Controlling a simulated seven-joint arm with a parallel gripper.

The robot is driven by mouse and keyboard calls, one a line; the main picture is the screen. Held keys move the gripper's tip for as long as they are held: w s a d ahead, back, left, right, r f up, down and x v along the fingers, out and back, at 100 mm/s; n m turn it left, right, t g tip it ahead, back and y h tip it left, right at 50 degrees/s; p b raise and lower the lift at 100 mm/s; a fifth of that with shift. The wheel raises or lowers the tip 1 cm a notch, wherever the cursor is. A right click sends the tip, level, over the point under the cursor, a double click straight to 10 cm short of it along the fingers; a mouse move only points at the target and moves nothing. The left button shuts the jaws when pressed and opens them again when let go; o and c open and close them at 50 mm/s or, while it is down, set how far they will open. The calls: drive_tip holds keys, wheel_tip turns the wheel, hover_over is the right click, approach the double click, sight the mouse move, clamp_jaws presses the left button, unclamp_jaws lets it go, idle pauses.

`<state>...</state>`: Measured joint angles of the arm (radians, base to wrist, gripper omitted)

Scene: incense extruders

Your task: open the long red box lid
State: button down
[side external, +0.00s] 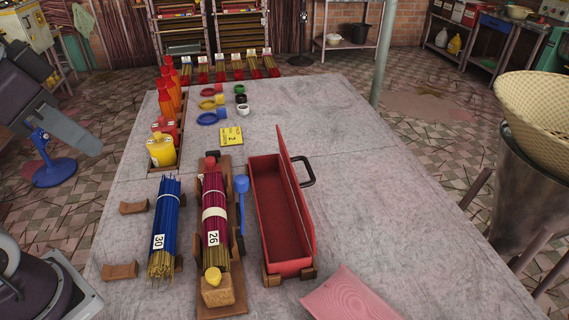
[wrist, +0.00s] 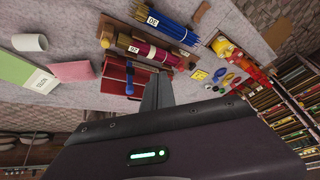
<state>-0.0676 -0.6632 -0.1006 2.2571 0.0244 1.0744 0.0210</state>
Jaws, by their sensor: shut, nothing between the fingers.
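The long red box (side external: 267,205) stands on the grey table, right of the incense bundles. Its lid (side external: 296,190) is swung up, standing nearly upright along the box's right side, with a black handle (side external: 307,172) on its outer face. The inside shows and looks empty. In the wrist view the red box (wrist: 117,76) lies just beyond my gripper (wrist: 158,76), whose fingers look closed together with nothing between them. The fingers hide part of the box there, and I cannot tell whether they touch it. The fingertips do not show in the side view.
A magenta incense bundle (side external: 214,200) on a wooden stand, a blue spoon-shaped tool (side external: 241,200) and a blue bundle (side external: 164,225) stand left of the box. A pink block (side external: 352,297) lies in front. Bottles, rings and a yellow card (side external: 231,136) sit farther back. The table's right side is clear.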

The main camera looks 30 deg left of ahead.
drive_tip(key=w+d+f+m+g, duration=0.1)
drive_tip(key=w+d+f+m, duration=0.15)
drive_tip(key=w, duration=0.55)
drive_tip(key=w+d+f+m+g, duration=0.15)
drive_tip(key=w+f+m, duration=0.25)
drive_tip(key=w, duration=0.4)
drive_tip(key=w+d+r+m+t+h, duration=0.2)
drive_tip(key=w+d+r+t+h, duration=0.1)
drive_tip(key=w+r+h, duration=0.4)
approach(308, 167)
drive_tip(key=shift+y, duration=0.3)
drive_tip(key=x, duration=0.5)
drive_tip(key=shift+w+d+f, duration=0.1)
drive_tip(key=shift+d+f, duration=0.05)
drive_tip(key=shift+d, duration=0.25)
drive_tip(key=shift+w+d+f, duration=0.2)
drive_tip(key=shift+w+f, duration=0.05)
drive_tip(key=shift+f, duration=0.2)
